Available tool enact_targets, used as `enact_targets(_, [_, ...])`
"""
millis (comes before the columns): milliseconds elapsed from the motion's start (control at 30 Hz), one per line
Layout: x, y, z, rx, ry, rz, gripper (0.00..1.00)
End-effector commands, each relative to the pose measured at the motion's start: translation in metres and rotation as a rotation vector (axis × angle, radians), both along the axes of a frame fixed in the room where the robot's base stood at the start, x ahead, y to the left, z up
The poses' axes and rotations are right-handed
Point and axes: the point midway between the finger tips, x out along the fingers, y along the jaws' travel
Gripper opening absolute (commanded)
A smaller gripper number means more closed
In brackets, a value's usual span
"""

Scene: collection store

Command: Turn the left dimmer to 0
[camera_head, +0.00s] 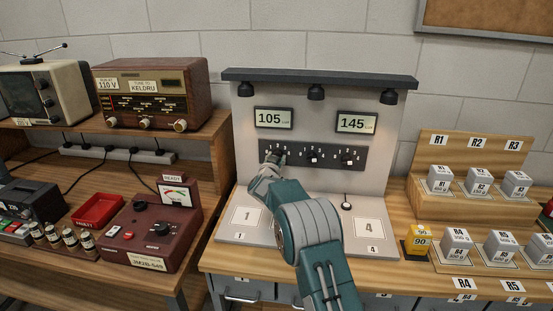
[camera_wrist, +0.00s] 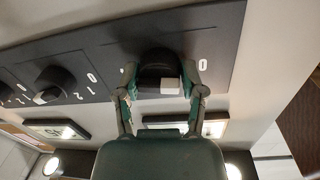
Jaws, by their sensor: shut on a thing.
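The left dimmer is a black knob with a pale marker, at the left end of a dark panel (camera_head: 325,155). The middle dimmer (camera_head: 313,159) and the right dimmer (camera_head: 347,159) are free.
Above the panel, the left display (camera_head: 273,118) reads 105 and the right display (camera_head: 357,122) reads 145. Lamps hang from a dark top bar (camera_head: 320,79). A yellow block (camera_head: 418,241) and several grey weights stand at right. A red meter box (camera_head: 152,232) stands at left.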

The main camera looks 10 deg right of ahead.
Motion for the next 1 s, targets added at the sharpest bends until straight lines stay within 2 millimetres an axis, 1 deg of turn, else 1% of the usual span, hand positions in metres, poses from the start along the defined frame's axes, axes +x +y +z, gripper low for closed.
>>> enact_targets(33, [-0.0008, 0.0031, -0.0104, -0.001, 0.02, 0.007, 0.05])
enact_targets(333, [-0.0008, 0.0029, -0.0105, -0.001, 0.02, 0.006, 0.05])
enact_targets(367, [-0.0008, 0.0028, -0.0104, -0.001, 0.02, 0.006, 0.57])
enact_targets(400, [-0.0008, 0.0028, -0.0106, -0.001, 0.02, 0.006, 0.75])
enact_targets(433, [-0.0008, 0.0025, -0.0104, -0.001, 0.019, 0.006, 0.87])
enact_targets(600, [-0.0012, 0.0014, -0.0051, -0.001, 0.011, 0.004, 0.87])
enact_targets(867, [-0.002, 0.0007, -0.0022, -0.001, 0.006, 0.002, 0.87])
enact_targets(1000, [-0.0104, 0.0049, -0.0017, -0.001, 0.006, 0.002, 0.87])
